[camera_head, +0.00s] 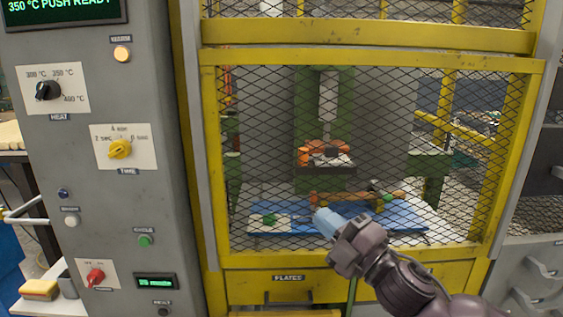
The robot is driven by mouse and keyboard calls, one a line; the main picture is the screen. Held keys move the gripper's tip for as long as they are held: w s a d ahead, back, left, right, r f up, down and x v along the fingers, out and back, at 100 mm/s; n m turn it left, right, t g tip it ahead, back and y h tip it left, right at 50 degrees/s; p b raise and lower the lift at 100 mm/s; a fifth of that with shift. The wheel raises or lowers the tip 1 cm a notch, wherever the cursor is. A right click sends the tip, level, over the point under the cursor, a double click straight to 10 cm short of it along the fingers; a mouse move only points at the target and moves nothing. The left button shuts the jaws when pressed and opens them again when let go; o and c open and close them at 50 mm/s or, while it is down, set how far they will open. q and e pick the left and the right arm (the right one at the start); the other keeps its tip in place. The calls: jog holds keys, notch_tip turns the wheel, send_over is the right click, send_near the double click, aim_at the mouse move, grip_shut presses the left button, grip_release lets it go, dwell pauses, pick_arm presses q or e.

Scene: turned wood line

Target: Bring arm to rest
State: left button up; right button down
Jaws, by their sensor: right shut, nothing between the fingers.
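My right arm comes in from the lower right. Its gripper (326,219) is shut and empty, with light blue fingertips in front of the yellow-framed mesh guard (374,54). I cannot tell whether the fingertips touch the mesh. My left gripper is not in view.
On the left stands a grey control panel (165,215) with a heat knob (47,91), a yellow time knob (119,149), a green button (145,240) and a red switch (96,276). Behind the mesh is a blue-topped table (411,217) with turned wood. Below is a yellow drawer (250,287) labelled PLATES.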

jog(key=s+d+f+m+h, duration=0.3)
jog(key=d+f+m+h, duration=0.3)
jog(key=f+m, duration=0.4)
jog(key=s+d+f+m+h, duration=0.3)
jog(key=d+f+m+h, duration=0.4)
jog(key=f, duration=0.6)
jog(key=s+d+f+m+g+h, duration=0.1)
jog(key=s+d+f+m+g, duration=0.1)
jog(key=s+f, duration=0.6)
jog(key=s+d+f+m+g+h, duration=0.1)
jog(key=s+d+f+m, duration=0.3)
jog(key=s+f, duration=0.4)
jog(key=s+m+g+p, duration=0.1)
jog(key=s, duration=0.5)
jog(key=shift+g+h, duration=0.3)
jog(key=shift+s+f, duration=0.1)
